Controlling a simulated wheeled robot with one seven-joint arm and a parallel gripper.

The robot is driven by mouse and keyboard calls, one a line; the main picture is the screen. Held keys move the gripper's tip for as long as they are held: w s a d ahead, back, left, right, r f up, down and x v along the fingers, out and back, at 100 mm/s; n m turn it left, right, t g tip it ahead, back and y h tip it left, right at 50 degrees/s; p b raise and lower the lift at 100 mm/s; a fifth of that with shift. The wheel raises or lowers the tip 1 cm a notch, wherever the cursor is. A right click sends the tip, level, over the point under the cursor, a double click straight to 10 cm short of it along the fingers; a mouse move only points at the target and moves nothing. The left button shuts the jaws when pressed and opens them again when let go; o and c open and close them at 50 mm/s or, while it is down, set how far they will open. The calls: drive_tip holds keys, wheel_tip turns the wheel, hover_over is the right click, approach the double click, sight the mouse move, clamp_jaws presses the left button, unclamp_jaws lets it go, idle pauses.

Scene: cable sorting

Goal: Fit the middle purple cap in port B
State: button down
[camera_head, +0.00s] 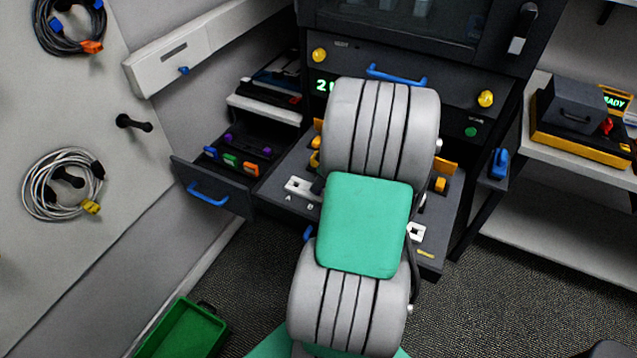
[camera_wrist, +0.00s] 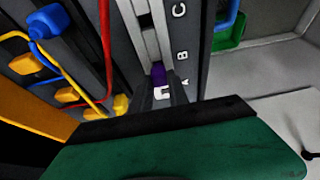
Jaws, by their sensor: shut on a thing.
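The purple cap (camera_wrist: 158,74) shows in the wrist view at the white port strip (camera_wrist: 137,30), lined up with the letter B. I cannot tell whether it is fully seated. My gripper (camera_wrist: 172,88) is shut on this cap, its dark fingertips close against the strip. In the head view, the port strip (camera_head: 297,187) shows letters A and B at its left end. A dark fingertip (camera_head: 317,186) shows there beside my arm. My arm hides the cap and most of the strip in that view.
An open drawer (camera_head: 210,188) at left holds purple caps (camera_head: 267,152) with a gap between them, plus blue, green and orange-red pieces. Yellow connectors (camera_wrist: 120,105) and red and blue cables lie beside the strip. A green bin (camera_head: 185,330) stands on the floor.

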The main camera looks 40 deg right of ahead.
drive_tip(key=shift+f+b, duration=0.4)
drive_tip(key=shift+f, duration=0.05)
idle(0.5)
drive_tip(key=c, duration=0.7)
unclamp_jaws()
drive_tip(key=shift+w, duration=0.1)
drive_tip(key=shift+r+p, duration=2.3)
drive_tip(key=shift+r, duration=1.3)
